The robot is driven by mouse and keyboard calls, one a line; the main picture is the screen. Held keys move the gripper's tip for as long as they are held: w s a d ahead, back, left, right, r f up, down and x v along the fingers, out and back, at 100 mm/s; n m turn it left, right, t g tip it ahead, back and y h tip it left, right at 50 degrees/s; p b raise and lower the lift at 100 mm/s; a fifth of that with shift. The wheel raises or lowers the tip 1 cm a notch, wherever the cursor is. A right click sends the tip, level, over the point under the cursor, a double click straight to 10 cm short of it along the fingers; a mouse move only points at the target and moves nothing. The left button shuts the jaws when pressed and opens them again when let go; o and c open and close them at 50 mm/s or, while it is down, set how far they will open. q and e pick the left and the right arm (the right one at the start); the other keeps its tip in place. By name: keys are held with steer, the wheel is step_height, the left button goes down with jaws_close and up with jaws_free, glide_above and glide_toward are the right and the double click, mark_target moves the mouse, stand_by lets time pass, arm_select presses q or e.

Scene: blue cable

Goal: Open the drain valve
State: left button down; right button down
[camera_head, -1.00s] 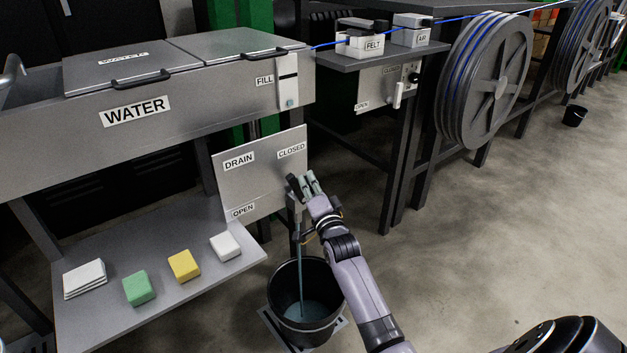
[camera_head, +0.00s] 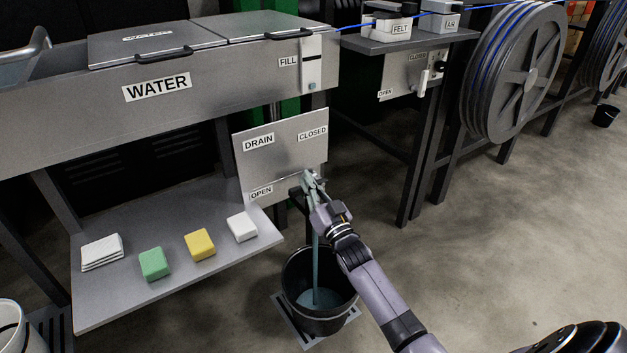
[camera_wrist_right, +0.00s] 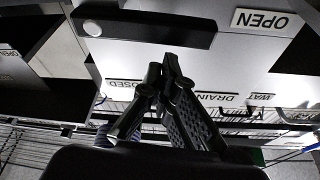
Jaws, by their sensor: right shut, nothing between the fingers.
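The grey drain panel (camera_head: 285,150) carries the labels DRAIN, CLOSED at upper right and OPEN at lower left. The wrist view shows it upside down, with a black bar handle (camera_wrist_right: 150,28) that has a pale round spot at its left end; its right end lies towards the OPEN label (camera_wrist_right: 262,20). In the head view the handle is mostly hidden. My right gripper (camera_head: 310,179) is at the panel's lower right corner, shut and empty; in the wrist view its fingertips (camera_wrist_right: 163,66) are close below the handle; contact is unclear. Water (camera_head: 315,262) pours into the black bucket (camera_head: 302,322).
A shelf (camera_head: 130,295) left of the bucket holds white cloths (camera_head: 102,252), a green sponge (camera_head: 155,263), a yellow sponge (camera_head: 200,244) and a white block (camera_head: 242,227). The WATER tank (camera_head: 60,135) stands above. Open floor (camera_head: 500,240) lies to the right.

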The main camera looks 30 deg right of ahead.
arm_select(q)
steer(key=shift+s+r, duration=0.1)
steer(key=shift+s, duration=0.05)
arm_select(e)
steer(key=shift+a+f+n+y, duration=0.2)
steer(key=shift+f+n+y, duration=0.1)
steer(key=shift+n, duration=0.4)
steer(key=shift+a+f+n+y, duration=0.2)
steer(key=shift+n+y, duration=0.1)
steer(key=shift+n, duration=0.4)
arm_select(q)
steer(key=shift+b, duration=0.3)
arm_select(e)
steer(key=shift+f, duration=0.1)
